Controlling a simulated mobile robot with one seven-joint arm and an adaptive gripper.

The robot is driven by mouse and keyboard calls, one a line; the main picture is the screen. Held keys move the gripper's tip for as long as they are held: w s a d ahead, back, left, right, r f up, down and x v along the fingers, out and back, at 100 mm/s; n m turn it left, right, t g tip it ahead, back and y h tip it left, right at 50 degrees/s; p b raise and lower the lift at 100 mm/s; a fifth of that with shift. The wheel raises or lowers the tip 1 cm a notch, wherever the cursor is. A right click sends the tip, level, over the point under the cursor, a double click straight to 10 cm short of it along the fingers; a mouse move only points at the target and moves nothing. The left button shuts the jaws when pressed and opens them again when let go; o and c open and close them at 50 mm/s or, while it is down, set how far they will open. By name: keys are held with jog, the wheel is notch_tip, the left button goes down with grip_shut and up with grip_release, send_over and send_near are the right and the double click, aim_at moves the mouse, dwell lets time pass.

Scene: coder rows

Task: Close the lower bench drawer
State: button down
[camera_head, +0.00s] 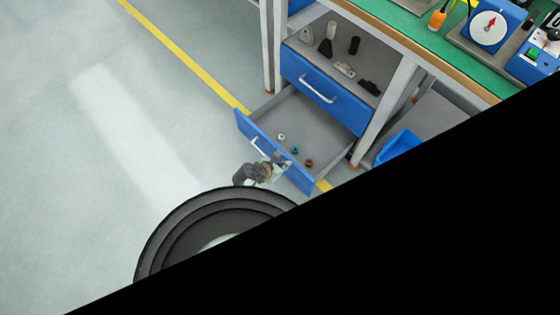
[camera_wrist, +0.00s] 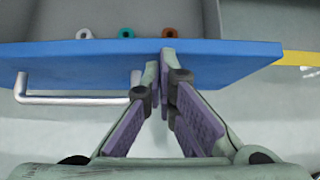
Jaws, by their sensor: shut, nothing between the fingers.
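The lower bench drawer (camera_head: 303,178) is pulled out from the bench, with its blue front towards me and a silver handle on it. In the wrist view, its blue front (camera_wrist: 225,62) crosses the picture, and the handle (camera_wrist: 75,99) is to the left of my fingers. My gripper (camera_head: 280,161) is at the drawer front, right of the handle; it also shows in the wrist view (camera_wrist: 160,65). Its fingers are shut and empty, with the tips overlapping the front's top edge in the picture. I cannot tell whether they touch it.
Small white, teal (camera_head: 295,150) and brown rings lie inside the lower drawer. The upper drawer (camera_head: 322,92) is also out, holding several dark and grey parts. A bench leg (camera_head: 384,113) stands to the right, near a blue bin (camera_head: 398,148). Open floor (camera_head: 120,130) lies left.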

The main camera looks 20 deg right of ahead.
jog(key=w+d+b, duration=0.2)
jog(key=w+d, duration=0.2)
jog(key=d, duration=0.6)
jog(key=w+d+b, duration=0.1)
jog(key=w+d, duration=0.2)
jog(key=d, duration=0.8)
jog(key=shift+w+b, duration=0.35)
jog(key=shift+d, duration=0.1)
